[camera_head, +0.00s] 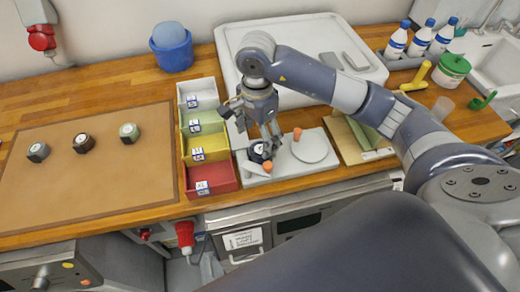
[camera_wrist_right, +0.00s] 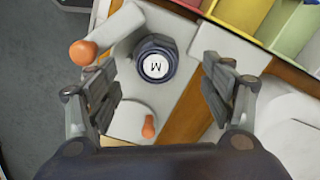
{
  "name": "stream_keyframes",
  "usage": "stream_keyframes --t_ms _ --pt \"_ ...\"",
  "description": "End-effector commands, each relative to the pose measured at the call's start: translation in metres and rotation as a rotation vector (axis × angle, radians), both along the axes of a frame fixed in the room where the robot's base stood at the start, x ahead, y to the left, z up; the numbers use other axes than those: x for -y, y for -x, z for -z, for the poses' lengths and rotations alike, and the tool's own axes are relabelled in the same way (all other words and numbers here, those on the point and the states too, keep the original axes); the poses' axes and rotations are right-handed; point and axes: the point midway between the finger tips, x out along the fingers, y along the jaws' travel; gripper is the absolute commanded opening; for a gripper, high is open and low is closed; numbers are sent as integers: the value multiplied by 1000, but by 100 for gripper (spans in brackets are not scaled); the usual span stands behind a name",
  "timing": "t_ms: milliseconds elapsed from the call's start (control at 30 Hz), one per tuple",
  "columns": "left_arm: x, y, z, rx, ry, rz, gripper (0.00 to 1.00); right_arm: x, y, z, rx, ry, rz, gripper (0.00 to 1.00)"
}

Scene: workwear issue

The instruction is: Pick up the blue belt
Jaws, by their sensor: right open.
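A dark navy-blue rolled belt (camera_head: 257,154) with a round white label stands on a light grey device with orange knobs (camera_head: 262,172). In the right wrist view the belt (camera_wrist_right: 155,60) shows its label, marked M, from above. My right gripper (camera_head: 268,135) is open above the device, and the belt is partly hidden by its fingers in the head view. In the right wrist view the gripper (camera_wrist_right: 162,78) has one finger on each side of the belt, with visible gaps. My left gripper is not in view.
A red bin (camera_head: 211,180) and other coloured bins stand left of the device. White-labelled bottles (camera_head: 420,38) are at the back right.

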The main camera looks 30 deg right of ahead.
Motion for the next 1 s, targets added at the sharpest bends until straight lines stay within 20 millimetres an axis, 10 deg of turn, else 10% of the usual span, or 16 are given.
stream_keyframes --t_ms 300,667,900,1000 --pt "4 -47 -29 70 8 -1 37 5 5 34 -6 -1 2 74" --pt "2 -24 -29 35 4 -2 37 5 4 51 -1 0 0 74" --pt "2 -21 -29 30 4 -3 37 5 4 50 -1 0 0 27" --pt "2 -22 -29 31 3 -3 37 5 4 50 -1 0 0 23"
